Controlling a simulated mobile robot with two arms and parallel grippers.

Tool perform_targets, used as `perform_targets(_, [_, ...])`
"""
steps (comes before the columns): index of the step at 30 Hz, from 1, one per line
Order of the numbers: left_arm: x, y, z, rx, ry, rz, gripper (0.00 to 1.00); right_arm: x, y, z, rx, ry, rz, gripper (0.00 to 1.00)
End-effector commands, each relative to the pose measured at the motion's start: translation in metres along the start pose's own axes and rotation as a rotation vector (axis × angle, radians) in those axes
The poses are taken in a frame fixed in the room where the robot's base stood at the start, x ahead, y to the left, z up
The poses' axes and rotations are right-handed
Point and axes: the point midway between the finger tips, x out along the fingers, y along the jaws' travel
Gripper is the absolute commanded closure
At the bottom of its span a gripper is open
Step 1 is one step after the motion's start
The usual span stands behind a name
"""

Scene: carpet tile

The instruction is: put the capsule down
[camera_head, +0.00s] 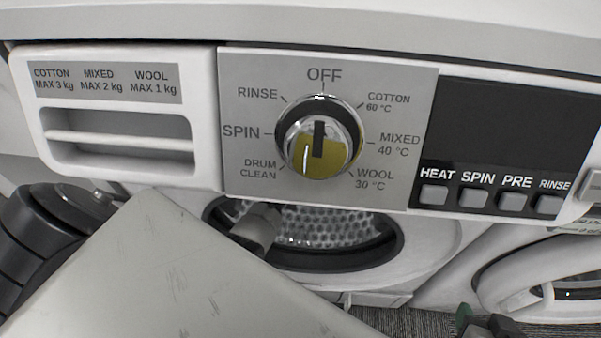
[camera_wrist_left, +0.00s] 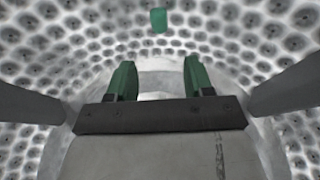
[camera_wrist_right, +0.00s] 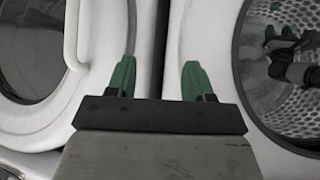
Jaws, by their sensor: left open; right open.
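A small green piece (camera_wrist_left: 158,20), which looks like the capsule, lies on the perforated drum wall (camera_wrist_left: 75,40) at the top of the left wrist view. My left gripper (camera_wrist_left: 158,70) is inside the drum, its two green fingers apart and nothing between them. The green piece is beyond the fingertips, apart from them. In the head view, my left arm hides much of the drum opening, and the capsule does not show. My right gripper (camera_wrist_right: 157,72) is open and empty outside the machine; it also shows at the bottom right of the head view (camera_head: 488,325).
The washing machine's control panel (camera_head: 235,185) has a dial (camera_head: 319,138) pointing towards OFF. A closed-looking detergent drawer (camera_head: 118,165) is at left.

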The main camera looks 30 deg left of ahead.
Motion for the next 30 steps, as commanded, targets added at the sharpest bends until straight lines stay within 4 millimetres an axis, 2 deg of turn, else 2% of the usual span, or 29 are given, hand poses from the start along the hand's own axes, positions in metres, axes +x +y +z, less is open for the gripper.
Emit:
perform_targets(9, [-0.014,-0.002,-0.006,0.001,0.0,0.0,0.48,-0.025,0.007,0.046,0.008,-0.335,0.018,0.48])
perform_targets(15, [-0.018,-0.002,-0.008,0.001,0.0,0.0,0.48,-0.039,0.01,0.065,0.013,-0.47,0.024,0.48])
perform_targets(30, [-0.019,-0.003,-0.009,0.001,0.0,0.0,0.48,-0.043,0.01,0.072,0.015,-0.518,0.027,0.48])
